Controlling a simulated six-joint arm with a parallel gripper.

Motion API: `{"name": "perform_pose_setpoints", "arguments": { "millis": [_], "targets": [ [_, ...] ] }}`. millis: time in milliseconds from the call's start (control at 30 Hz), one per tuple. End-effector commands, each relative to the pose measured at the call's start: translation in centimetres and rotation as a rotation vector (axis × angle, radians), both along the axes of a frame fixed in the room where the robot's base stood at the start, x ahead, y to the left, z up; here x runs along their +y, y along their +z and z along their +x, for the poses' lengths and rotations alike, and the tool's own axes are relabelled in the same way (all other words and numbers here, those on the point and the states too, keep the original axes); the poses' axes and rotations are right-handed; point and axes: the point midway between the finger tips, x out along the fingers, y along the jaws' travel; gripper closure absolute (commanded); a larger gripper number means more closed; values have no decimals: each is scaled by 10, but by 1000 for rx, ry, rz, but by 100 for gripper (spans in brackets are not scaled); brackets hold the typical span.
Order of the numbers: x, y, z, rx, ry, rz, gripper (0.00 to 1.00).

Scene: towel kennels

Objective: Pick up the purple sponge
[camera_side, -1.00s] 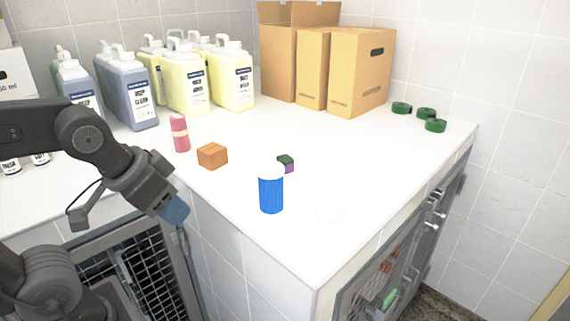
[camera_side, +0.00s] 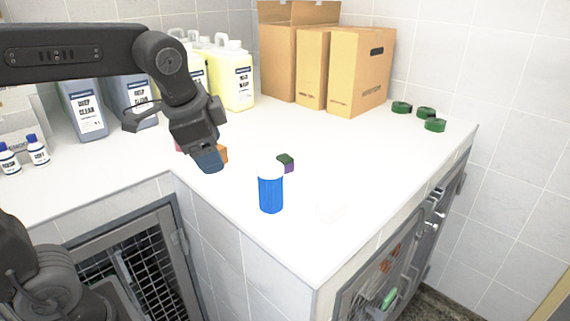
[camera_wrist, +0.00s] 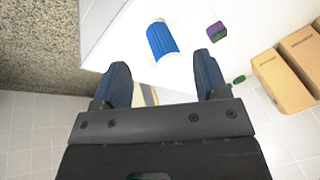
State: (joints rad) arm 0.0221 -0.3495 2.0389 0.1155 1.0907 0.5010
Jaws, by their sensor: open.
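The small purple sponge (camera_side: 289,168) has a dark green top and lies on the white counter, just behind the blue canister and partly hidden by it. In the wrist view the sponge (camera_wrist: 217,31) is at the upper right, beyond my right fingertip. My gripper (camera_side: 210,162) is above the counter, left of the sponge and apart from it. In the wrist view my gripper (camera_wrist: 160,75) shows two blue fingers spread wide with nothing between them.
A blue canister with a white lid (camera_side: 271,192) stands upright beside the sponge. An orange-brown block (camera_side: 223,154) is partly hidden behind my gripper. Large bottles (camera_side: 232,78) and cardboard boxes (camera_side: 357,75) line the back. Green rolls (camera_side: 435,125) lie at the right.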

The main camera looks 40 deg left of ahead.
Motion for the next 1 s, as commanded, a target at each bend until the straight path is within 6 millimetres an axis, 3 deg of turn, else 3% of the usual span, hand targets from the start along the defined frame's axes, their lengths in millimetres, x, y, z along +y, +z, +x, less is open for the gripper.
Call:
{"name": "perform_pose_setpoints", "arguments": {
  "millis": [33, 233, 500, 700, 867, 1000],
  "targets": [
    [1, 6, 23, 38, -87, 53, 33],
    [8, 16, 103, 188, -445, 252, 33],
    [14, -6, 197, 411, -888, 447, 33],
    [16, -24, 229, 514, -1076, 506, 33],
    [20, -35, 236, 539, -1119, 518, 33],
    [29, -57, 237, 541, -1119, 517, 33]
  ]
}}
